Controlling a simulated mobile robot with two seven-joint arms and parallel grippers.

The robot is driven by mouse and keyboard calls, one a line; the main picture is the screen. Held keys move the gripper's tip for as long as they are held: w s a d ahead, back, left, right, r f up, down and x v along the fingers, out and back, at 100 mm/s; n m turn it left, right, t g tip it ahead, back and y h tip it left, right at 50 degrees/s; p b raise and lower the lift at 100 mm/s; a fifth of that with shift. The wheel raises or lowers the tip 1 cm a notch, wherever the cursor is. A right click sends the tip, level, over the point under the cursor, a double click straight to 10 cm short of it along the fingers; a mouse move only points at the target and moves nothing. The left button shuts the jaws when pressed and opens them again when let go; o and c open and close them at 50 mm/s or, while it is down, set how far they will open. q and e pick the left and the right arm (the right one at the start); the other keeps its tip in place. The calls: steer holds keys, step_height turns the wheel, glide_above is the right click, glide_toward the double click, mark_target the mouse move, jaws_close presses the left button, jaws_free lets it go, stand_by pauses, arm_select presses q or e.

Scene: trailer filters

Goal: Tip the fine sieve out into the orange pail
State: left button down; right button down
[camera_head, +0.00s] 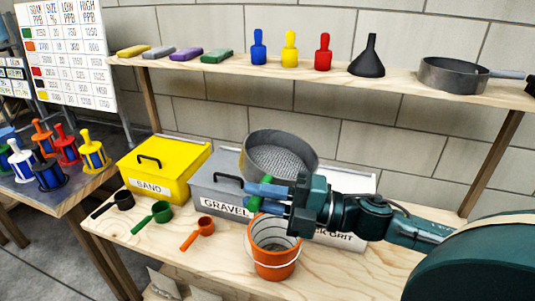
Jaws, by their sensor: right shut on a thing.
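A round grey sieve (284,161) with a mesh floor hangs in the air above the grey gravel box. My right gripper (266,195) comes in from the right and is shut on its green handle (259,194), only part of which shows between the fingers. The open side of the sieve faces up and towards me; I cannot tell whether anything lies on the mesh. The orange pail (275,266) stands on the bench just below the gripper, nearer to me than the sieve. Its grey inside shows, partly hidden by the gripper. My left gripper is out of view.
A yellow sand box (165,165), a grey gravel box (206,187) and a white grit box (352,236) line the bench. Black, green and orange scoops (199,233) lie left of the pail. A shelf above holds bottles, a funnel (368,58) and another round pan (452,76).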

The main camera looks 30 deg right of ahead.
steer(key=shift+r+g+h, duration=0.2)
steer(key=shift+g+h, duration=0.5)
steer(key=shift+r+m+g+h, duration=0.15)
steer(key=shift+m+g+h, duration=0.15)
steer(key=shift+g+h, duration=0.15)
